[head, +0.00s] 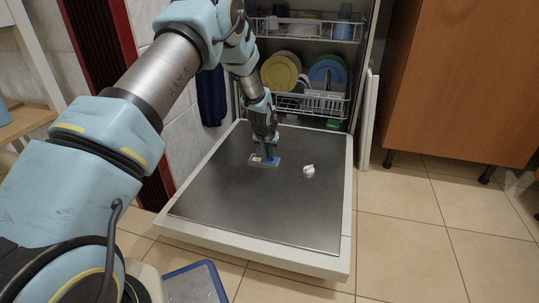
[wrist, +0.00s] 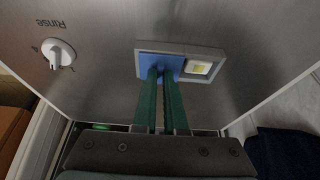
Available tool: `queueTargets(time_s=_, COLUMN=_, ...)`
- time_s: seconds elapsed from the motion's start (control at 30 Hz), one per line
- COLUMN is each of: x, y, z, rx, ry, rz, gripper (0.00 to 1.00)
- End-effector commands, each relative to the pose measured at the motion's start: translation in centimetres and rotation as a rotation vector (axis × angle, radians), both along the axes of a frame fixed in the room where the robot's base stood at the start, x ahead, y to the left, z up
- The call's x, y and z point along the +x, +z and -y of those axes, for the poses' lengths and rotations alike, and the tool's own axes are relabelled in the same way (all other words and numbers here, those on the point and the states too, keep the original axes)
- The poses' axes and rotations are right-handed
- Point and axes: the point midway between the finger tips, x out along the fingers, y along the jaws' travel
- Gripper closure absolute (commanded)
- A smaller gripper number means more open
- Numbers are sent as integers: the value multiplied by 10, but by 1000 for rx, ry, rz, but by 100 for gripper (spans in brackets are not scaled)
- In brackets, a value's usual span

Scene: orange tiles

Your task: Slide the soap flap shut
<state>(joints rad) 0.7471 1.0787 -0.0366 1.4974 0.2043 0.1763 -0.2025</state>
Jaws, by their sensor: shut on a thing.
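The soap dispenser is a grey frame (wrist: 218,54) set in the inner face of the lowered dishwasher door. Its blue soap flap (wrist: 149,61) covers the left part of the frame in the wrist view. The right part is uncovered and shows a pale yellowish tablet (wrist: 200,68) in a white recess. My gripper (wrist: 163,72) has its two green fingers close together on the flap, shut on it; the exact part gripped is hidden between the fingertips. In the head view my gripper (head: 265,138) reaches down to the flap (head: 271,161) from above.
The open dishwasher door (head: 240,192) lies flat, with a white rinse knob (head: 309,170) beside the dispenser. Racks with plates (head: 280,74) and cups stand behind it. A wooden cabinet (head: 459,80) is on the right, and a dark towel (head: 211,97) hangs at left.

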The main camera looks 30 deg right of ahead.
Motion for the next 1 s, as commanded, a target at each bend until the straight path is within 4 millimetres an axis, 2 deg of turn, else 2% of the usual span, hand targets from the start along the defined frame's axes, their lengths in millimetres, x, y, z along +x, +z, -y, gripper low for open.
queueTargets(time_s=0.8, x=0, y=0, z=0, rx=0, ry=0, rz=0, gripper=100)
queueTargets(time_s=1.0, x=17, y=4, z=-19, rx=1, ry=5, rz=-3, gripper=100)
